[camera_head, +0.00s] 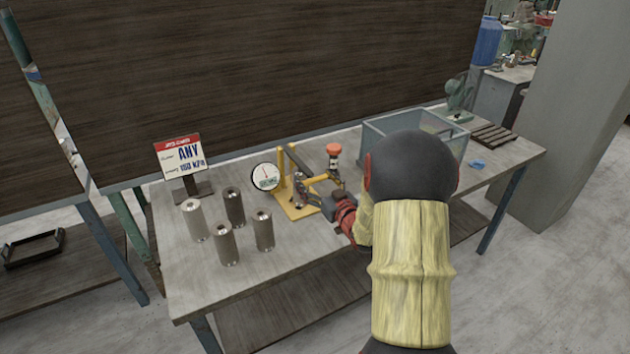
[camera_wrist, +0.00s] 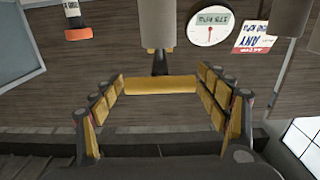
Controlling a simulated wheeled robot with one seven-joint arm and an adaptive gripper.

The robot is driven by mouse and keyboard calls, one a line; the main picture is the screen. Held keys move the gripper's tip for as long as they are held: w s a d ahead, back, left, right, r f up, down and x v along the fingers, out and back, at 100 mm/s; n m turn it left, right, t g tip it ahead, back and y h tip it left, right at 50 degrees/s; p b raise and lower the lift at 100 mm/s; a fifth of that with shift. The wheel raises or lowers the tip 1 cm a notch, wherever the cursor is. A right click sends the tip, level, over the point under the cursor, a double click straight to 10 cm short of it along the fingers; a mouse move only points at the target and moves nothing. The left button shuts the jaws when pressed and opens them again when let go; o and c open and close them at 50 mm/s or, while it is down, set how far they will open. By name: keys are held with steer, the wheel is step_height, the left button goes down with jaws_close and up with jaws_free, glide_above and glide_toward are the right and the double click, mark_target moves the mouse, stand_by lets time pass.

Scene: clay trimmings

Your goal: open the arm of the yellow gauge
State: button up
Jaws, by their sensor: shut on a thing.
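The yellow gauge (camera_head: 299,207) stands on the table with a yellow base, an upright post and a round white dial (camera_head: 265,177) at its left. The dial also shows in the wrist view (camera_wrist: 208,24). An orange-topped knob (camera_head: 333,149) rises at its right and shows in the wrist view (camera_wrist: 78,33). My gripper (camera_head: 328,204) is at the front right of the gauge. In the wrist view its two fingers (camera_wrist: 160,78) are shut on a yellow bar (camera_wrist: 160,86), with a finger at each end. A dark rod joins the bar's middle.
Several grey cylinders (camera_head: 228,247) stand left of the gauge. A sign (camera_head: 181,157) stands behind them. A blue-grey crate (camera_head: 385,149) is at the back right, with a slatted rack (camera_head: 493,135) and a small blue item (camera_head: 478,164) beyond.

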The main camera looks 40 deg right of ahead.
steer(key=c, duration=1)
steer(key=shift+c, duration=0.4)
steer(key=shift+r, duration=0.1)
